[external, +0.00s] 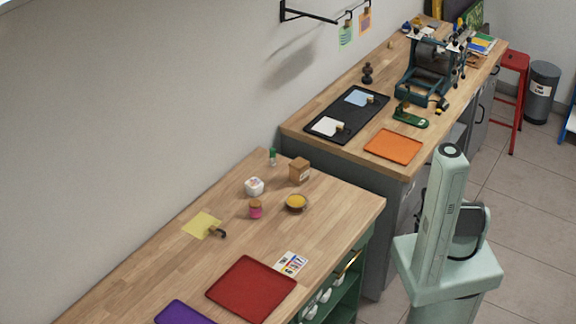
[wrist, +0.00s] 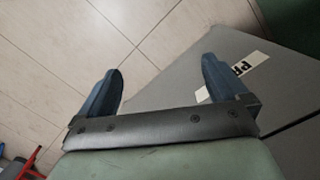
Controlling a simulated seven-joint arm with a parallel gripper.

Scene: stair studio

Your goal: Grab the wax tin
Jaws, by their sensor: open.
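The wax tin is most likely the round, shallow, dark-rimmed container with a yellow top (external: 296,202) on the near wooden bench; no label on it can be read. It sits upright near the middle of the bench's far half. My gripper (wrist: 160,65) is open and empty in the wrist view, its two blue fingers wide apart over floor tiles and a grey cabinet side. The tin does not show in the wrist view. In the external view my arm stands off the bench to the right, well away from the tin, and the fingers cannot be made out.
Around the tin stand a brown box (external: 299,171), a white block-like container (external: 254,186), a pink jar (external: 255,210) and a small green-capped bottle (external: 272,157). A red mat (external: 250,289) and a colour card (external: 291,264) lie nearer. A grey cabinet (wrist: 225,85) is close to my fingers.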

